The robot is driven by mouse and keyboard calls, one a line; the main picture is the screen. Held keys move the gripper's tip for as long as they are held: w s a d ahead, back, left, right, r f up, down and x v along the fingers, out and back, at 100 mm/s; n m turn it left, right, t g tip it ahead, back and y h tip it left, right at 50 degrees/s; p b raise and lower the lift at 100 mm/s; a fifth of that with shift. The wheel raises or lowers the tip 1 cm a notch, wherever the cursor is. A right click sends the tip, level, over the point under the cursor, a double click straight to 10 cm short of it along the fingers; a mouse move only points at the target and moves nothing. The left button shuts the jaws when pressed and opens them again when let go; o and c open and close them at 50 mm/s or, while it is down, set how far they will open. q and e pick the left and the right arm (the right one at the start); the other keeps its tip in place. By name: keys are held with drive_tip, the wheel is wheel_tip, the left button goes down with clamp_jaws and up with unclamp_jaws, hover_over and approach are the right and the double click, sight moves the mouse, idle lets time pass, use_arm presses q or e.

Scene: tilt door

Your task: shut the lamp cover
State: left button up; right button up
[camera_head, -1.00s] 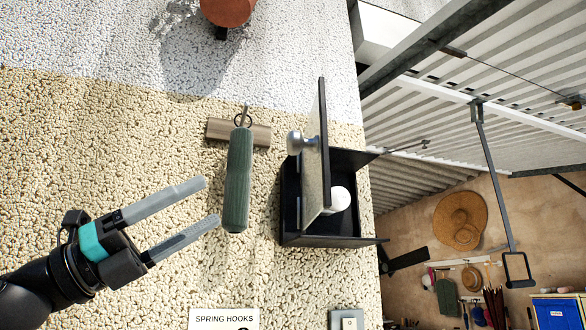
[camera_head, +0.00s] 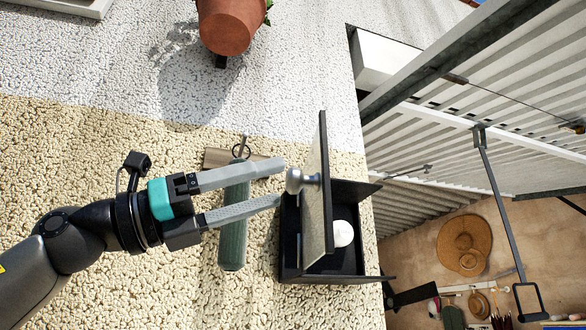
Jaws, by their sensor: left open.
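The lamp is a dark box (camera_head: 290,262) on the pebbled wall with a round white bulb (camera_head: 343,233) inside. Its cover (camera_head: 318,205), a framed panel, stands open, tilted out from the box. A silver knob (camera_head: 297,181) sits on the cover's left face. My left gripper (camera_head: 281,182) is open, its two fingertips just left of the knob, one above and one below it. I cannot tell whether they touch it. My right gripper is not in view.
A green closed umbrella (camera_head: 233,240) hangs from a wooden hook block (camera_head: 216,158) behind my left fingers. A terracotta pot (camera_head: 226,25) is above. A white box (camera_head: 380,60) and metal roof beams lie to the right.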

sight(286, 181)
use_arm(q)
drive_tip(key=shift+p+x, duration=0.4)
drive_tip(key=shift+x, duration=1.85)
clamp_jaws()
